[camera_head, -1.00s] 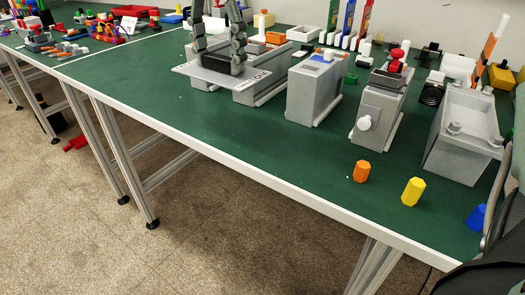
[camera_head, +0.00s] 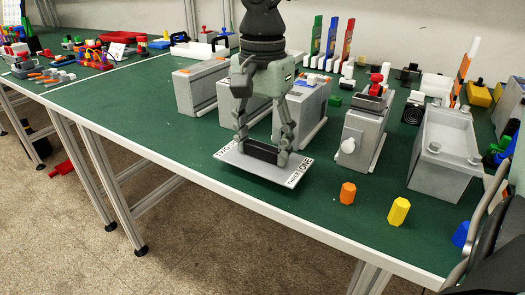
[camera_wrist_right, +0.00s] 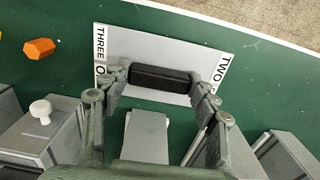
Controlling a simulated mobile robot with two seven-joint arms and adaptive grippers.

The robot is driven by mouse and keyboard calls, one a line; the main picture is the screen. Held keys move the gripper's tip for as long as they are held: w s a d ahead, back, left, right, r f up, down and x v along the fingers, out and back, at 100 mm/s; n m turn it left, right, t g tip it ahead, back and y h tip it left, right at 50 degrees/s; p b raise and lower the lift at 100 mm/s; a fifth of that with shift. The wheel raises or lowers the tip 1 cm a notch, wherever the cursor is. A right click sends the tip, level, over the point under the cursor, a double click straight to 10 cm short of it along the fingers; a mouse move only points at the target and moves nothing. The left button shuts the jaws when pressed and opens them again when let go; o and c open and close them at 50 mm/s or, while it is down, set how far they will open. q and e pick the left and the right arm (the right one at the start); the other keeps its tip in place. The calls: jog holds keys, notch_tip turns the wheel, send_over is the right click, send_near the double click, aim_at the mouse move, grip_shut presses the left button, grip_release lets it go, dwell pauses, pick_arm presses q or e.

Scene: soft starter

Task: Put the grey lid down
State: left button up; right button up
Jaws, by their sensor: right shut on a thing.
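The grey lid (camera_head: 256,171) is a flat plate with a black handle (camera_head: 262,152) and printed words along its edges. My right gripper (camera_head: 263,148) is shut on the handle from above. In the head view the lid is over the green table near its front edge, in front of the grey boxes. I cannot tell whether its underside touches the table. In the right wrist view the lid (camera_wrist_right: 170,47) spreads beyond my right gripper (camera_wrist_right: 162,78), with the handle between the fingers. My left gripper is not in view.
Grey boxes (camera_head: 203,88) stand behind the lid. A grey box with a white knob (camera_head: 348,146) is to its right. Orange (camera_head: 348,193) and yellow (camera_head: 399,211) prisms stand near the front edge. A large grey case (camera_head: 446,150) is farther right. Green table left of the lid is clear.

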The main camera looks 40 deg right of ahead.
aim_at(263, 146)
jog(key=shift+f, duration=1)
jog(key=shift+f, duration=0.1)
jog(key=o, duration=1.2)
notch_tip(263, 146, up, 12)
jog(key=shift+r, duration=0.15)
